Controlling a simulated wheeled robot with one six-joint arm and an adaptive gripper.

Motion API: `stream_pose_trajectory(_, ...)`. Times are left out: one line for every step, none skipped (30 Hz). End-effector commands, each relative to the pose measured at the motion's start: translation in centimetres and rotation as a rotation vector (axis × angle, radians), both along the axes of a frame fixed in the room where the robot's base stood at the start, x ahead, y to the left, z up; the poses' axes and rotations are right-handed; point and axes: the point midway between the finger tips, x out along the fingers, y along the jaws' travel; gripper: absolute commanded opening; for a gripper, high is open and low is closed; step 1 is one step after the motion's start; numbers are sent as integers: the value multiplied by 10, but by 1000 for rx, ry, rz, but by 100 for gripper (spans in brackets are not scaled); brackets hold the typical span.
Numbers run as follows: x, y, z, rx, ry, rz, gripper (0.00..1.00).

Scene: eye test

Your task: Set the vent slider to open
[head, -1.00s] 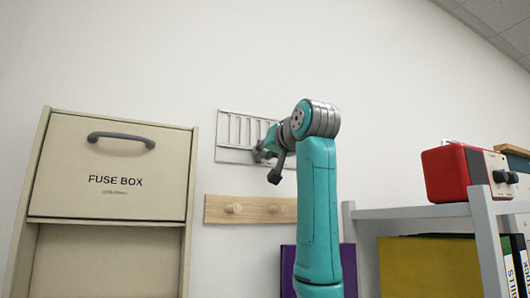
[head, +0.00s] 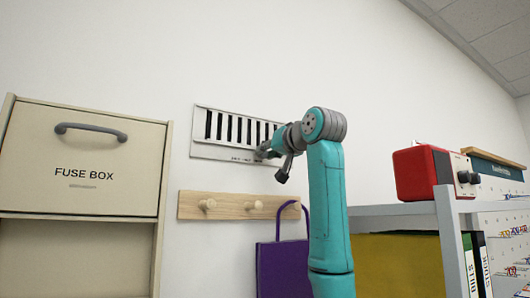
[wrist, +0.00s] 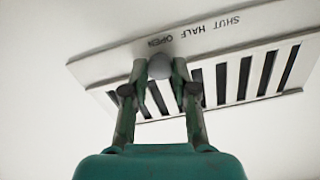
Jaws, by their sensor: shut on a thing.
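The vent (head: 200,149) is a pale metal grille on the wall, with dark gaps showing between its slats. In the wrist view the vent (wrist: 92,72) appears upside down, its frame marked SHUT, HALF and OPEN. The slider's round grey knob (wrist: 160,67) sits beside the OPEN mark. My gripper (wrist: 160,72) is shut on the knob, one finger on each side of it. In the head view my gripper (head: 264,152) is at the vent's lower right part, and it hides the knob there.
A wooden peg rail (head: 228,206) is below the vent, with a purple bag (head: 280,268) hanging from it. A beige fuse box (head: 85,150) stands at left. A red device (head: 420,173) sits on a grey shelf (head: 385,210) at right. The wall above the vent is clear.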

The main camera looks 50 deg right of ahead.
Motion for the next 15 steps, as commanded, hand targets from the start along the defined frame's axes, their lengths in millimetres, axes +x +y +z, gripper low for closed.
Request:
stream_pose_trajectory(-1, -3, 0, 0, -1, -9, 35)
stream_pose_trajectory(-1, -3, 0, 0, -1, -9, 42)
stream_pose_trajectory(-1, -3, 0, 0, -1, -9, 52)
stream_pose_trajectory(-1, -3, 0, 0, -1, -8, 53)
stream_pose_trajectory(-1, -3, 0, 0, -1, -8, 53)
stream_pose_trajectory(-1, -2, 0, 0, -1, -8, 53)
stream_pose_trajectory(-1, -2, 0, 0, -1, -7, 53)
stream_pose_trajectory(-1, -2, 0, 0, 0, -6, 53)
stream_pose_trajectory(-1, -2, 0, 0, 0, -6, 53)
stream_pose_trajectory(-1, -2, 0, 0, 0, -6, 53)
stream_pose_trajectory(-1, -2, 0, 0, -1, -5, 53)
stream_pose_trajectory(-1, -2, 0, 0, -1, -5, 53)
stream_pose_trajectory(-2, -2, 0, 0, -2, -6, 53)
stream_pose_trajectory(-3, -1, 0, 0, -2, -6, 53)
stream_pose_trajectory(-6, -1, 1, -2, -2, -6, 53)
